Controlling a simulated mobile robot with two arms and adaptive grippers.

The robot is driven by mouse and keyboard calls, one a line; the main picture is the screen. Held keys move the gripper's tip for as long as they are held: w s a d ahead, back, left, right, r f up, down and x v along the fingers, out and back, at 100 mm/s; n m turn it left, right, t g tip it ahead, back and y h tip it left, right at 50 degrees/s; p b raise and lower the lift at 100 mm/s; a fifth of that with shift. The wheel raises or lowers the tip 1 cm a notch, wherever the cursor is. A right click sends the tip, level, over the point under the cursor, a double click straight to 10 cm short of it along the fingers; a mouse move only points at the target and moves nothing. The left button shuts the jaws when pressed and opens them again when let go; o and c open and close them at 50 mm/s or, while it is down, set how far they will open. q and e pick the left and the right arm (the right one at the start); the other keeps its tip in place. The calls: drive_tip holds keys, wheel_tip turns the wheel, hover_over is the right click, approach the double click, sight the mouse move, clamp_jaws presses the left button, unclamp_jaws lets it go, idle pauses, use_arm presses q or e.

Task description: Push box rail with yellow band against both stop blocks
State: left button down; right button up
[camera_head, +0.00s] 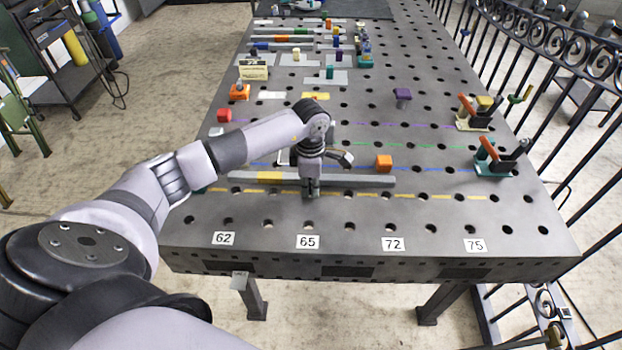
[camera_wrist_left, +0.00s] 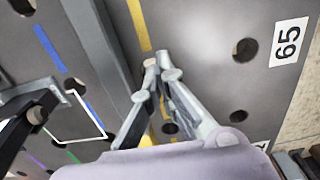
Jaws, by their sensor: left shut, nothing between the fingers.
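The grey box rail (camera_head: 352,180) lies across the front of the perforated table, with a yellow band (camera_head: 270,176) left of its middle. My left gripper (camera_head: 310,194) points down on the near side of the rail, shut and empty, hiding part of it. In the left wrist view the rail (camera_wrist_left: 98,42) runs beside the shut fingertips (camera_wrist_left: 158,64), with a gap at the tips. An orange block (camera_head: 384,163) stands just behind the rail's right part. A red block (camera_head: 224,115) stands farther back at the left. I cannot tell which are the stop blocks. My right gripper is out of view.
The table (camera_head: 420,225) has dashed lines and number labels along its front edge. Two toggle clamps (camera_head: 500,157) (camera_head: 474,113) stand at the right. A purple-topped post (camera_head: 402,97) is farther back. The front strip before the rail is clear.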

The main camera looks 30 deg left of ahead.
use_arm(q)
drive_tip(key=shift+w, duration=0.1)
drive_tip(key=shift+w+a+b, duration=0.5)
drive_tip(key=shift+w+b, duration=0.25)
drive_tip(key=shift+w+a+b, duration=0.45)
drive_tip(key=shift+w+b, duration=0.25)
drive_tip(key=shift+b, duration=0.1)
drive_tip(key=shift+w+a+b, duration=0.5)
drive_tip(key=shift+w+b, duration=0.25)
drive_tip(key=shift+s+d+p, duration=0.2)
drive_tip(key=shift+s+p, duration=0.2)
drive_tip(key=shift+p, duration=0.1)
drive_tip(key=shift+s+d+p, duration=0.3)
drive_tip(key=shift+s+d, duration=0.15)
drive_tip(key=shift+s, duration=0.15)
wheel_tip(320, 180, up, 8)
drive_tip(key=p, duration=0.5)
